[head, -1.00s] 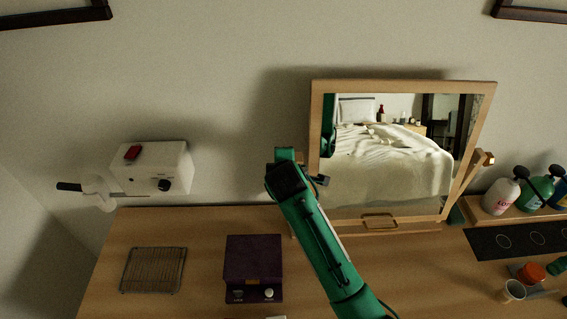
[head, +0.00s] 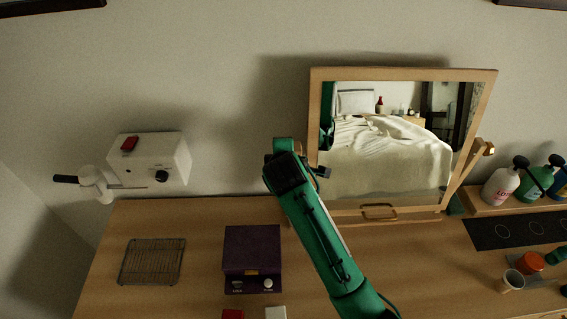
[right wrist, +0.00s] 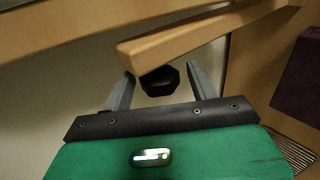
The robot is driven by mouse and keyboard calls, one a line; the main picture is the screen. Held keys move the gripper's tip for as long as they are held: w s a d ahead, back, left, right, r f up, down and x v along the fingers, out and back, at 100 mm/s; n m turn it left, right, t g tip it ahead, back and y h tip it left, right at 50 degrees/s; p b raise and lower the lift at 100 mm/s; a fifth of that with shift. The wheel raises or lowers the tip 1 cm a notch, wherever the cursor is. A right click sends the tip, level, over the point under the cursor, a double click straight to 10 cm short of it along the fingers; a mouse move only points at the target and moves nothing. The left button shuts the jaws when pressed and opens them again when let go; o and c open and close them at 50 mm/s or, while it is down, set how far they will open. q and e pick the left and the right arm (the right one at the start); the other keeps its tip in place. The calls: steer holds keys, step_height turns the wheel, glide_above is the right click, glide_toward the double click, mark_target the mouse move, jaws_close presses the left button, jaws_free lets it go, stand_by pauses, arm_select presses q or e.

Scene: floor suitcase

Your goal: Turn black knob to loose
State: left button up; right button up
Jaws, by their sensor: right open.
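A black knob (right wrist: 160,80) shows in the right wrist view, close to the end of a wooden bar (right wrist: 190,32) of the mirror stand. My right gripper (right wrist: 159,70) is open, with one grey finger on each side of the knob; I cannot tell whether either finger touches it. In the head view my right arm reaches up to the left side of the wood-framed mirror (head: 390,150), and its wrist hides most of the knob area there. Another black knob (head: 162,176) sits on the white box at the left. My left gripper is not in view.
The white box (head: 135,172) with a red switch is by the wall. A wire rack (head: 152,261) and a purple box (head: 252,248) lie on the wooden table (head: 205,225). Several bottles (head: 500,187) stand at the right. A dark hob (head: 505,233) is at right.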

steer(key=b+v, duration=0.3)
steer(key=v, duration=0.8)
steer(key=shift+s, duration=0.25)
